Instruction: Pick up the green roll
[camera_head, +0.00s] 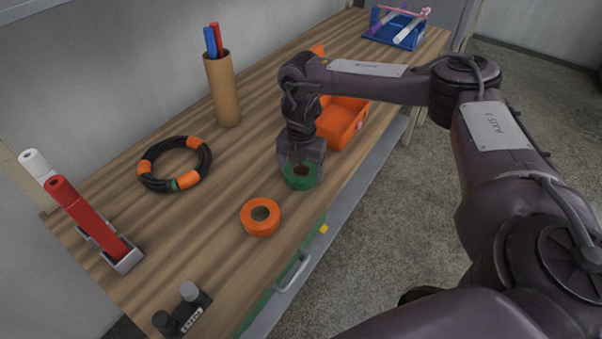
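The green roll (299,183) is a flat ring of tape on the wooden bench, near its front edge. My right gripper (301,171) points down right at it, and the gripper body hides the roll's far part. The fingers seem to be at the roll's sides, but I cannot tell whether they press on it. The roll looks flat, at bench height. My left gripper is not in view.
An orange roll (260,216) lies close by, left of the green one. An orange bin (343,122) stands just behind my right gripper.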

